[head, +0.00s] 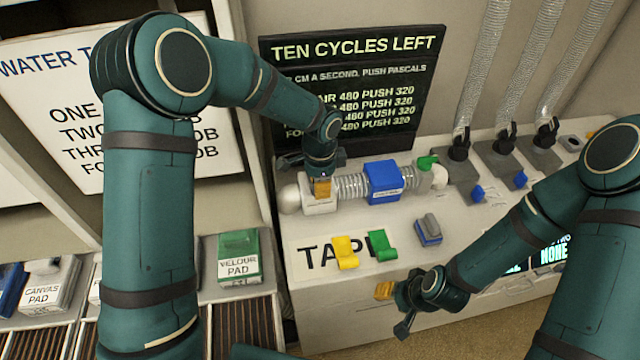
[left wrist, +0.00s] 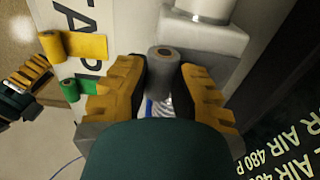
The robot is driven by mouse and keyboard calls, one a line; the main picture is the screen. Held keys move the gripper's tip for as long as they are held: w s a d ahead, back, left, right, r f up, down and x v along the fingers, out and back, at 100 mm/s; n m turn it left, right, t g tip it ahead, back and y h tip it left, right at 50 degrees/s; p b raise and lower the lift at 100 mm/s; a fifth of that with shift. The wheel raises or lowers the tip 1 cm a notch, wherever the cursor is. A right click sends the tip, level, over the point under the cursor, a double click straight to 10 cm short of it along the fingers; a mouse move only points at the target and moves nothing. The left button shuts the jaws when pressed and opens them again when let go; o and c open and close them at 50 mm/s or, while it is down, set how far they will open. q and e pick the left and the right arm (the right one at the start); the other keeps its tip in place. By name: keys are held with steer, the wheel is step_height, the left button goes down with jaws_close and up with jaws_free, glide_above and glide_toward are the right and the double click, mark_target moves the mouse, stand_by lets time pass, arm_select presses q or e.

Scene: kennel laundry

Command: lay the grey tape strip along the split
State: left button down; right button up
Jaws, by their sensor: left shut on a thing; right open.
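The grey tape (left wrist: 165,62) shows as a small roll between the fingertips of my left gripper (left wrist: 164,85), which is shut on it. In the head view my left gripper (head: 321,188) is over the left end of the ribbed hose (head: 350,187), by its white end block (head: 318,204). The fingers hide the tape there. A blue sleeve (head: 383,180) wraps the hose's middle. I cannot make out the split. My right gripper (head: 392,300) is open and empty, out in front of the bench.
A yellow tape roll (head: 344,252) and a green one (head: 382,246) lie on the bench by the TAPE lettering. A blue block with a grey top (head: 428,230) stands right of them. Hose stations (head: 500,160) stand at the back right.

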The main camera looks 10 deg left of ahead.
arm_select(q)
steer(key=shift+f, duration=0.1)
stand_by(0.6)
steer(key=shift+c, duration=1)
jaws_free()
steer(key=shift+r+p, duration=2.35)
steer(key=shift+r, duration=1.15)
